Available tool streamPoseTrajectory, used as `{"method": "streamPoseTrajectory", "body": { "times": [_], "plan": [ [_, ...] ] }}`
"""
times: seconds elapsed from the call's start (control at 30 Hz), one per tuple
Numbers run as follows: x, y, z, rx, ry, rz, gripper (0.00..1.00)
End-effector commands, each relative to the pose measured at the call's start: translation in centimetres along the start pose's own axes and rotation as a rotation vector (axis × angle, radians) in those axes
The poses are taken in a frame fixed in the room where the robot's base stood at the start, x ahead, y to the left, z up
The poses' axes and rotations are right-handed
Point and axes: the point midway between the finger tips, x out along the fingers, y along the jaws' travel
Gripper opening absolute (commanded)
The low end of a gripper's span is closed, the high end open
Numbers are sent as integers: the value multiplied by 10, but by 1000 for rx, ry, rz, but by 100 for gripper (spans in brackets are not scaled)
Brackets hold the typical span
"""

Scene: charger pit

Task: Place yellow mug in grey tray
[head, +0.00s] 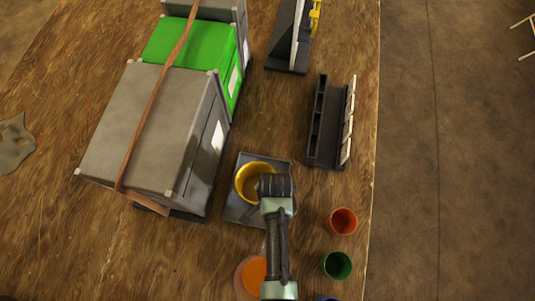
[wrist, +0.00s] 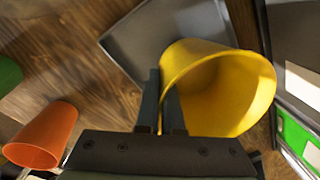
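The yellow mug (head: 246,186) is over the flat grey tray (head: 242,212) in the head view. My gripper (head: 272,186) is at the mug's right side. In the wrist view, the gripper's dark fingers (wrist: 162,105) pinch the wall of the mug (wrist: 205,62) at its rim. The mug's open mouth is tilted toward the wrist camera. The tray (wrist: 143,38) shows behind the mug, and part of it is hidden. I cannot tell whether the mug's base touches the tray.
A grey box (head: 150,125) and a green box (head: 200,50) stand left of the tray. A dark slotted rack (head: 320,125) stands to the upper right. A red-orange cup (head: 343,221), a green cup (head: 337,265) and an orange container (head: 252,275) are near the front. The table's right edge is close.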

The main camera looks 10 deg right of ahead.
Motion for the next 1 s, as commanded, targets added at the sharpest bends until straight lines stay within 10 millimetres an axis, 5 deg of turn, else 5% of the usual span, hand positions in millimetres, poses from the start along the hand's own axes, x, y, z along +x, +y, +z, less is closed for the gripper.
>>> {"method": "streamPoseTrajectory", "body": {
  "times": [0.57, 0.73, 1.0],
  "plan": [
    [20, 1, -1, 0, 2, -3, 0],
    [19, 2, 0, 0, 1, -1, 34],
    [18, 2, 0, 0, 1, -1, 34]
  ]
}}
